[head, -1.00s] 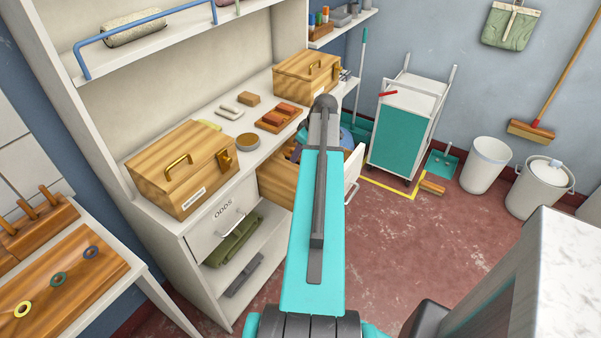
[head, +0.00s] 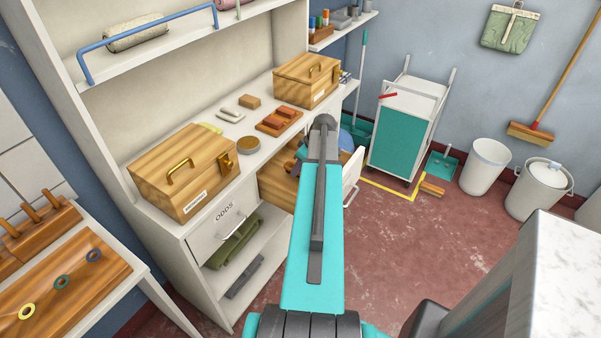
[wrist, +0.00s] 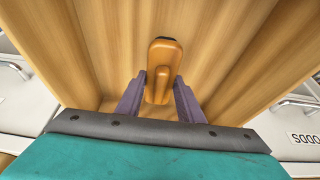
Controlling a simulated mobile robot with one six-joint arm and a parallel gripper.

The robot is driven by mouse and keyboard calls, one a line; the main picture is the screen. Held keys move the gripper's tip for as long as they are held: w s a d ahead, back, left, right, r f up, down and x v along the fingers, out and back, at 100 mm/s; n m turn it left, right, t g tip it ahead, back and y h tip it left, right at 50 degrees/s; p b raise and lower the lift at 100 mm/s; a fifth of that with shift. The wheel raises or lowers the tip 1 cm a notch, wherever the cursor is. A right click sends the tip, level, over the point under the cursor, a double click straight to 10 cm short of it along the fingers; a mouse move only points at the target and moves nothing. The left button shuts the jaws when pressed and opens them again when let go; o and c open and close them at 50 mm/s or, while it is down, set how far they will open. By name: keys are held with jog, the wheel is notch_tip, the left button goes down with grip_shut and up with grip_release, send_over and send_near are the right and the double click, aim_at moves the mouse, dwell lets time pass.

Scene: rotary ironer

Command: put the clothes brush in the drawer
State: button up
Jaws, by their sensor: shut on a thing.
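The clothes brush (wrist: 165,56) is an orange-brown wooden piece with a dark far end, in the middle of the wrist view. My gripper (wrist: 159,86) has its two purple fingers closed on the brush's sides. The open drawer (head: 274,186) has a wooden inside and a white front (head: 352,178); its wooden inside (wrist: 95,50) surrounds the brush in the wrist view. Whether the brush touches the drawer's floor cannot be told. In the head view my arm hides the brush and much of the drawer.
A wooden box (head: 185,172) with a brass handle and another wooden box (head: 306,80) stand on the worktop. Between them are a brick-red block on a tray (head: 279,121) and a round tin (head: 249,144). A closed ODDS drawer (head: 224,217) is left of the open one. A trolley (head: 400,140) stands beyond.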

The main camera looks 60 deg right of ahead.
jog(key=shift+f+p, duration=0.4)
jog(key=shift+f, duration=1.25)
jog(key=shift+f, duration=0.15)
jog(key=o, duration=1)
jog(key=shift+r, duration=0.25)
jog(key=shift+b+v, duration=1.2)
jog(key=shift+v, duration=4.75)
